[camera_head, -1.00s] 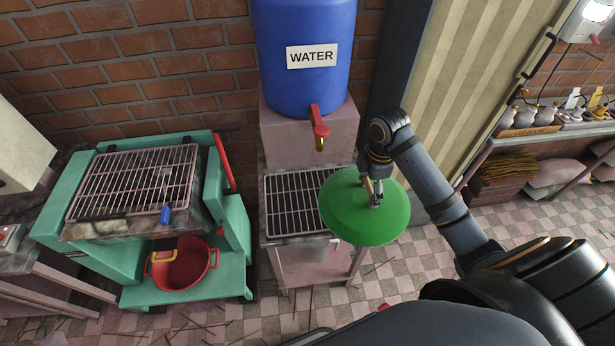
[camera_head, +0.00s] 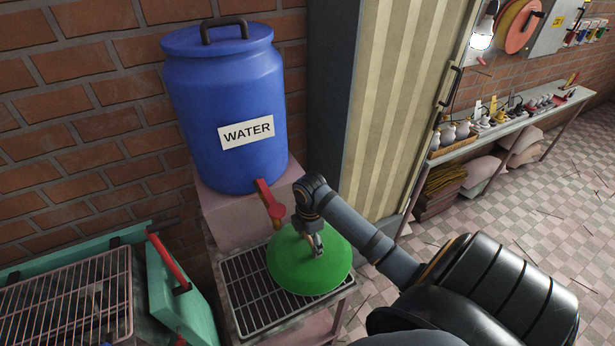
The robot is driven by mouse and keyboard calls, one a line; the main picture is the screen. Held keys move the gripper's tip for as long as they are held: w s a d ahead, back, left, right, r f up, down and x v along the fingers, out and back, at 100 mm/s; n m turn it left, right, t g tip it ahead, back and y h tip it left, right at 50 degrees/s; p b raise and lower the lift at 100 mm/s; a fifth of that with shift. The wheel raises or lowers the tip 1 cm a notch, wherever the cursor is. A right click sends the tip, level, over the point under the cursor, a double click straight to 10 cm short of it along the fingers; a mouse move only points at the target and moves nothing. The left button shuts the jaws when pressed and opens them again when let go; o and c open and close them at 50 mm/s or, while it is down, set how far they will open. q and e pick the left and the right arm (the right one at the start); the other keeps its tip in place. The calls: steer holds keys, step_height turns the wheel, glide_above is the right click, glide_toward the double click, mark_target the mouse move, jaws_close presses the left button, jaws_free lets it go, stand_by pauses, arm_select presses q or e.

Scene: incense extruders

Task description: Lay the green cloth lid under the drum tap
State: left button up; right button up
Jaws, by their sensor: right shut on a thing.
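The green cloth lid (camera_head: 299,272) is a round, slightly domed disc over the right part of the dark slatted grate (camera_head: 248,300). My right gripper (camera_head: 317,252) is shut on the lid near its middle. I cannot tell whether the lid touches the grate. The blue water drum (camera_head: 226,105) stands on a pinkish block (camera_head: 226,217) behind the grate. Its tap (camera_head: 269,203) with a red handle points down just behind and left of the lid. My left gripper is not in view.
A green frame with a wire rack (camera_head: 65,300) and a red bar (camera_head: 168,261) stands at the lower left. A striped cream panel (camera_head: 385,110) rises behind my right arm. A long shelf (camera_head: 510,125) with several small vessels runs along the right wall.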

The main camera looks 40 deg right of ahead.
mark_target(310, 248)
steer(key=f, duration=0.2)
steer(key=shift+s+f, duration=0.25)
steer(key=shift+f, duration=0.4)
steer(key=o, duration=1.5)
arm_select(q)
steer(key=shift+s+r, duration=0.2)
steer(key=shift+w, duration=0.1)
arm_select(e)
step_height(310, 248, up, 10)
steer(key=shift+w+f+b, duration=0.1)
steer(key=shift+b, duration=0.5)
step_height(310, 248, up, 2)
steer(key=shift+r+p, duration=0.25)
steer(key=shift+p, duration=0.65)
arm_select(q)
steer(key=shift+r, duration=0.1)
